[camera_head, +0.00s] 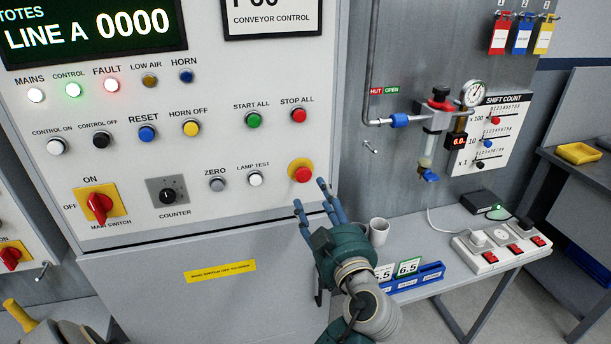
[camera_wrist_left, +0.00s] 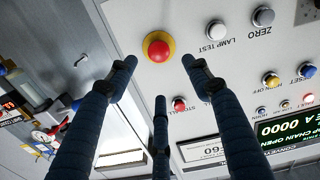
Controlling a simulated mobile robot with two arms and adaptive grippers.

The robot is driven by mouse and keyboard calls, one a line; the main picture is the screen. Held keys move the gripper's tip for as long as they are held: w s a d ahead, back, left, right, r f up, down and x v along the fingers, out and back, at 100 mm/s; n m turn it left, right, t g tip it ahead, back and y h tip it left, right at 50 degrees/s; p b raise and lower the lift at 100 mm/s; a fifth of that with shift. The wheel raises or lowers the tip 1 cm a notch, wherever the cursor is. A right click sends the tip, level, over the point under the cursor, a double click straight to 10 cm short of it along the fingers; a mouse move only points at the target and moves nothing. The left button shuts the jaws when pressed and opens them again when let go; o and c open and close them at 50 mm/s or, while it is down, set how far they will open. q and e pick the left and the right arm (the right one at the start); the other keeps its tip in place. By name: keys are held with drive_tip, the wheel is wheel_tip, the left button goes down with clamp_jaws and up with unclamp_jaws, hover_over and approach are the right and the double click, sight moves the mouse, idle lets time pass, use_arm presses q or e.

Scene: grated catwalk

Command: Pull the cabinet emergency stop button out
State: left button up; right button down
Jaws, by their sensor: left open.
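The emergency stop button (camera_head: 302,174) is a red mushroom head on a yellow round base at the lower right of the grey cabinet panel (camera_head: 230,150). It also shows in the left wrist view (camera_wrist_left: 158,47), upper middle, unobstructed. My left gripper (camera_head: 313,195) is just below and right of the button in the head view, its blue fingers spread and empty. In the left wrist view the left gripper (camera_wrist_left: 158,75) has two fingertips either side of the button and a third finger below it. The fingers appear apart from the button; the exact gap is unclear. My right gripper is not in view.
The lamp test button (camera_head: 256,179), stop all button (camera_head: 299,115) and red main switch (camera_head: 100,206) share the panel. Right of the gripper, a side table (camera_head: 455,222) bears a white mug (camera_head: 379,231), a blue holder (camera_head: 415,277) and a power strip (camera_head: 500,249).

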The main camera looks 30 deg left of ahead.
sight(304, 175)
use_arm(q)
drive_tip(key=p+x, duration=0.4)
drive_tip(key=x, duration=0.5)
drive_tip(key=shift+w+a+f, duration=0.1)
drive_tip(key=shift+w+a, duration=0.25)
drive_tip(key=shift+w, duration=0.05)
